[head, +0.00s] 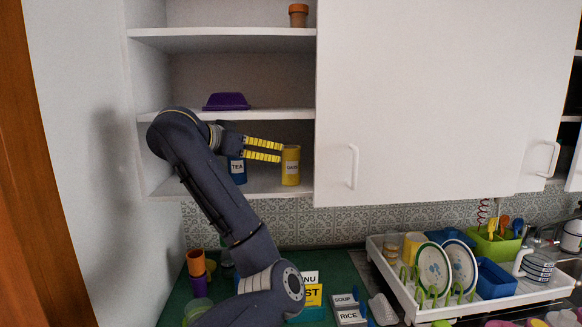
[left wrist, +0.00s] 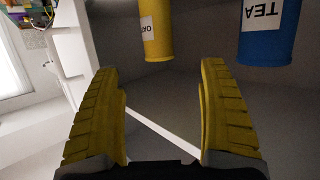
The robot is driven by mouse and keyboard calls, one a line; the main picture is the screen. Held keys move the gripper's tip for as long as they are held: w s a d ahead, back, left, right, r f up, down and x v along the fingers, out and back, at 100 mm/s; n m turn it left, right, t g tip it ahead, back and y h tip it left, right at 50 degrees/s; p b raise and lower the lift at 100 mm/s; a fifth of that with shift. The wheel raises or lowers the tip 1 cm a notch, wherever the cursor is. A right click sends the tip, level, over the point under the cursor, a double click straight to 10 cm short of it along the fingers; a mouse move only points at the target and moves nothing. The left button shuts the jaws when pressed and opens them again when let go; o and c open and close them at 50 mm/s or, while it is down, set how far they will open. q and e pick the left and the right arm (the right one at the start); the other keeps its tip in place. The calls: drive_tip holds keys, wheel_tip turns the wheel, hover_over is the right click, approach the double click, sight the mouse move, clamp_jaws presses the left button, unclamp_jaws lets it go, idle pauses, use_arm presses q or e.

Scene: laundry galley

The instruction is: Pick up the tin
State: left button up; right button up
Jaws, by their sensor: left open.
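A yellow tin with a white label reading OATS (head: 291,172) stands upright on the lowest shelf of the open cupboard. A blue tin labelled TEA (head: 238,172) stands to its left, partly hidden by my left arm. My left gripper (head: 281,152) is open and empty, its yellow fingers pointing right, close to the upper part of the yellow tin. In the left wrist view the tins appear upside down. The yellow tin (left wrist: 156,35) is ahead of the gap between the fingers, and the blue tin (left wrist: 262,35) is off to the right. My right gripper is not in view.
A purple container (head: 227,102) sits on the shelf above, and a terracotta pot (head: 298,15) higher up. A white cupboard door (head: 420,100) stands right of the tins. Below are a dish rack (head: 420,312) with plates and a green counter with cups and signs.

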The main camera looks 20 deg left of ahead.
sight(291, 156)
use_arm(q)
drive_tip(key=x, duration=0.5)
drive_tip(key=shift+w+f, duration=0.1)
drive_tip(key=shift+w, duration=0.2)
drive_tip(key=shift+x, duration=3.5)
drive_tip(key=shift+s+d+f, duration=0.1)
drive_tip(key=shift+d, duration=0.05)
drive_tip(key=c, duration=1.5)
drive_tip(key=shift+c, duration=0.2)
